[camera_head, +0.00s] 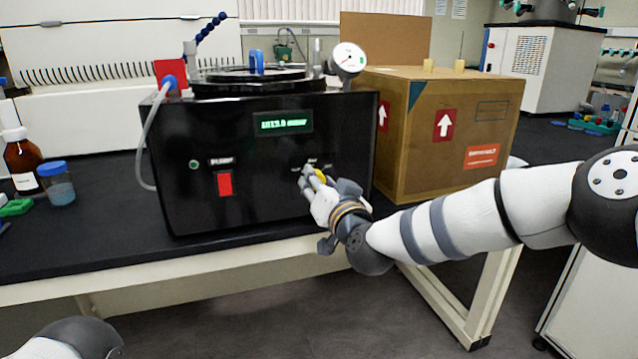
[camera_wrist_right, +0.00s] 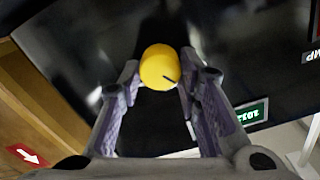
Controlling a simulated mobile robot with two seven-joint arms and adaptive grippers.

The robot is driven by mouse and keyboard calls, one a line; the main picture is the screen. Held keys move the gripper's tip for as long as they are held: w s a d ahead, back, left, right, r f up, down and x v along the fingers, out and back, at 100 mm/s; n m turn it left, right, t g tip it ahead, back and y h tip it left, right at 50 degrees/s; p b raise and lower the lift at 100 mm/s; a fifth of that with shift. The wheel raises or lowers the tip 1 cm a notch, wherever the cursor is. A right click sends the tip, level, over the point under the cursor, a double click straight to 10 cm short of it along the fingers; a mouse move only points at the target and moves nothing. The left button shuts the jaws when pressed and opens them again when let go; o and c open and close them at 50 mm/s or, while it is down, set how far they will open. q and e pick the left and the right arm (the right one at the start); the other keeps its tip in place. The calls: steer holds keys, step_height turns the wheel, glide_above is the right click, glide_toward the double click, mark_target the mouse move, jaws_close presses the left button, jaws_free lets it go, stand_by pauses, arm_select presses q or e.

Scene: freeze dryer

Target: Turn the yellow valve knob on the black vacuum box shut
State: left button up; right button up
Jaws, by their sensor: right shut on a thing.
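The black vacuum box (camera_head: 250,205) stands on the bench, with a lit green display (camera_head: 283,122) and a red switch (camera_head: 225,184) on its front. The yellow valve knob (camera_wrist_right: 160,67) is on the front face, at the right. In the head view the knob (camera_head: 319,175) is mostly covered by my right gripper (camera_head: 312,175). In the right wrist view my right gripper (camera_wrist_right: 158,85) has one finger on each side of the knob and is shut on it.
A cardboard box (camera_head: 440,130) stands right of the vacuum box. A brown bottle (camera_head: 20,160) and a blue-capped jar (camera_head: 57,184) stand at the left. A pale hose (camera_head: 146,140) runs down the box's left side. The bench's front edge (camera_head: 120,270) lies below.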

arm_select(q)
steer(key=shift+s+f+b, duration=0.4)
steer(key=shift+f+b, duration=0.1)
arm_select(e)
steer(key=shift+f+m, duration=0.15)
steer(key=shift+m, duration=3.15)
steer(key=o, duration=1.1)
steer(key=shift+o, duration=0.2)
steer(key=v, duration=1.2)
